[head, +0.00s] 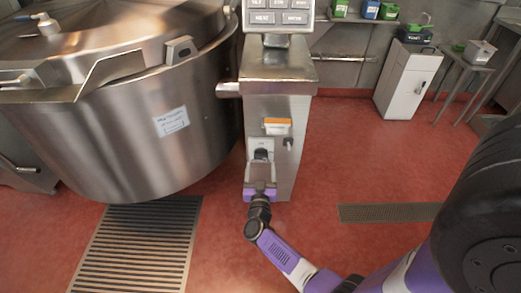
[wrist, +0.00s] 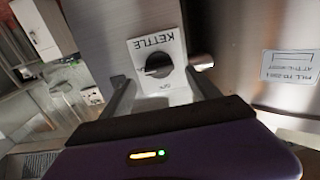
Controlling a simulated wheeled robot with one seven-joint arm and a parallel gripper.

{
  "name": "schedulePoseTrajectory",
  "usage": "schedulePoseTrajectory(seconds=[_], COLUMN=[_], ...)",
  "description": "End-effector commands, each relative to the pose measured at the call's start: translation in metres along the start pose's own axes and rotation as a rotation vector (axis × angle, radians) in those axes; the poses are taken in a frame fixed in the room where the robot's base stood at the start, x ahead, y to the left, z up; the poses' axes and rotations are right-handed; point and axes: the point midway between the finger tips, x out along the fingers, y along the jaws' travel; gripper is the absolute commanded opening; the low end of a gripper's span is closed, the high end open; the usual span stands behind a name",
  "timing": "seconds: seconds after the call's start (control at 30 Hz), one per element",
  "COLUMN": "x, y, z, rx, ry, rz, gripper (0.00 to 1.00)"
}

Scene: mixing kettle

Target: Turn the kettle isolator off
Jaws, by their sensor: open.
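The kettle isolator is a black rotary knob (wrist: 158,65) on a white plate (wrist: 172,47) marked KETTLE, which appears upside down in the wrist view. Its handle lies roughly crosswise in that view; smaller lettering by it is too small to read surely. In the head view the isolator plate (head: 261,146) is on the front of the steel pillar (head: 278,104). My gripper (head: 261,172) is just below and in front of it. In the wrist view my gripper (wrist: 160,82) is open, with one finger on each side of the knob, and holds nothing. Contact cannot be told.
The large steel kettle (head: 140,115) stands left of the pillar. An orange-topped label (head: 277,126) is above the isolator, and a keypad panel (head: 278,15) tops the pillar. Floor grates (head: 140,240) lie below the kettle.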

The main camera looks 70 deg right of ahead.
Motion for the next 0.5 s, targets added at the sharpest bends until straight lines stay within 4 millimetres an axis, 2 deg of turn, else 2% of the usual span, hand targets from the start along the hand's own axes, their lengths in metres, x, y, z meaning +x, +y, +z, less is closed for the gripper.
schedulePoseTrajectory(seconds=[0.33, 0.5], x=[0.039, 0.037], y=[0.0, -0.001], z=[0.003, 0.0], rx=[0.002, 0.001], ry=[0.001, 0.0], rz=[0.001, -0.001], gripper=[0.71, 0.71])
